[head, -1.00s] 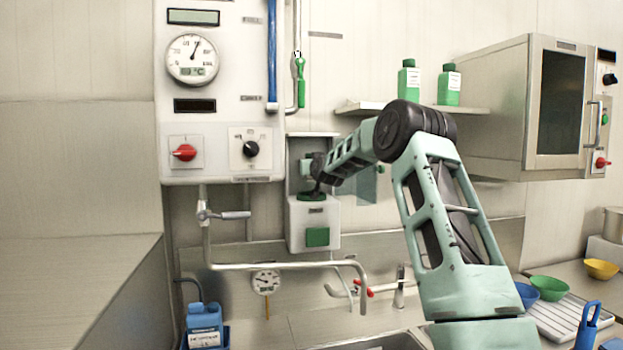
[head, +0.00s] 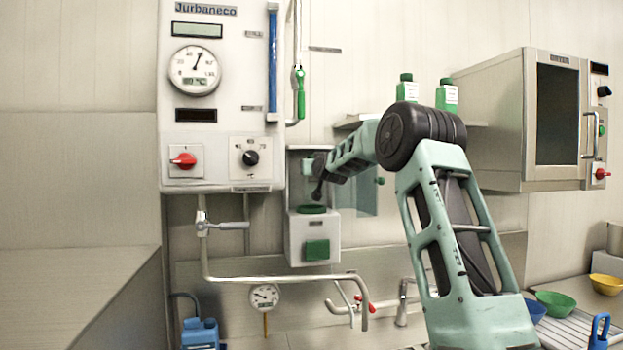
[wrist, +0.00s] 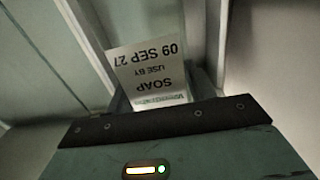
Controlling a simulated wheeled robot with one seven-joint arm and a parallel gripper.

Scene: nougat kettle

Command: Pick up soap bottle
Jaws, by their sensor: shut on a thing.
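The soap bottle shows in the wrist view by its white label (wrist: 148,72), which reads upside down "SOAP, USE BY 09 SEP 27". My gripper (wrist: 160,92) is shut on it, with dark fingers at both sides of the label. Most of the bottle is hidden behind the gripper body. In the head view my gripper (head: 312,178) is inside the open wall dispenser (head: 326,224), just above its green ring (head: 312,209). I cannot make out the bottle there.
The dispenser's open door panel (head: 366,195) stands close to the right of my gripper. A control panel (head: 222,130) is to the left. A shelf (head: 357,121) with two green bottles is to the right. Pipes (head: 285,281) run below.

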